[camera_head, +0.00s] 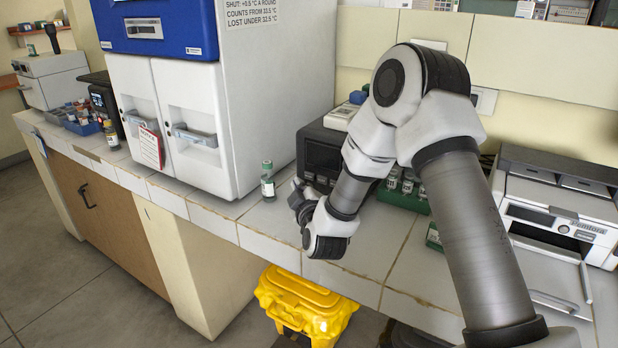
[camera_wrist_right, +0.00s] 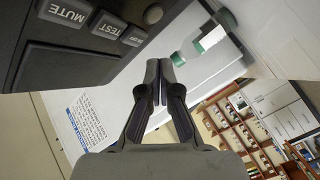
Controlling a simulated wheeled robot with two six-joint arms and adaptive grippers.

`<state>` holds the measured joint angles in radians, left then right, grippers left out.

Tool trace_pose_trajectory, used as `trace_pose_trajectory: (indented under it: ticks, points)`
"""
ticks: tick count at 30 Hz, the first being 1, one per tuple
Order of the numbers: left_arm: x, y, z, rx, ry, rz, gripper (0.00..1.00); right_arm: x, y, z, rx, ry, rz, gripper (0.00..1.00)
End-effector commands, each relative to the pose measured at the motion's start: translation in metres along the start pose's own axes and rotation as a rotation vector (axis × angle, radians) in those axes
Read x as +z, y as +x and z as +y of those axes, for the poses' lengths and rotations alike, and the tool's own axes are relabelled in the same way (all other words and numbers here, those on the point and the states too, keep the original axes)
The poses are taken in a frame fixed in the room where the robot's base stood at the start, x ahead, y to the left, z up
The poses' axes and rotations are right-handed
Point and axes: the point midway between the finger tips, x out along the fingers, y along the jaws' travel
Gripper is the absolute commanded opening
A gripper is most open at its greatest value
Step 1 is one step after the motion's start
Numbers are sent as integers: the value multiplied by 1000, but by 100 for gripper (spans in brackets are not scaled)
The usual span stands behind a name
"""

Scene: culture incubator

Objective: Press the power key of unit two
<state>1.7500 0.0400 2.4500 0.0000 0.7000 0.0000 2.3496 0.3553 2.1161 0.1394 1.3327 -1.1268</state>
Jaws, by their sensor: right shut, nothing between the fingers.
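A dark box-shaped unit (camera_head: 322,150) with a screen stands on the bench, right of the white cabinet. In the right wrist view its dark panel (camera_wrist_right: 60,65) shows tilted, with a MUTE key (camera_wrist_right: 68,11), a TEST key (camera_wrist_right: 108,25) and a third key (camera_wrist_right: 134,36) whose label I cannot read. A second dark unit (camera_head: 103,100) stands left of the cabinet. I see no unit numbers. My right gripper (camera_head: 296,197) is shut and empty in front of the near unit's lower front; its fingertips (camera_wrist_right: 164,68) appear just beyond the third key, and contact cannot be told. My left gripper is out of view.
A green-capped vial (camera_head: 267,180) stands close left of the right gripper. The white cabinet (camera_head: 280,90) rises behind it. A green rack of vials (camera_head: 400,195) and a printer (camera_head: 560,215) are to the right. A yellow case (camera_head: 305,305) is below the bench edge.

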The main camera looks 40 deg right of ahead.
Motion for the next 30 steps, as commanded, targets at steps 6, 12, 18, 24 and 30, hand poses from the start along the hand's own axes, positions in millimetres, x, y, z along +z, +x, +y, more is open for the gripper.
trace_pose_trajectory:
  ticks: [6, 12, 18, 24, 30]
  points:
    - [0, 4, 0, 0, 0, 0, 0, -12, -16, -12, -2, -3, 2, 0]
    - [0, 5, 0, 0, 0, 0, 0, -17, -25, -18, -1, -2, 0, 0]
    - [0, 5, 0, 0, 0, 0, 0, -17, -25, -18, 0, -1, -1, 0]
    - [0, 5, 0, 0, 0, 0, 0, -17, -24, -18, 0, -1, -1, 0]
    - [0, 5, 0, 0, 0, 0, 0, -17, -24, -18, 0, -1, -1, 0]
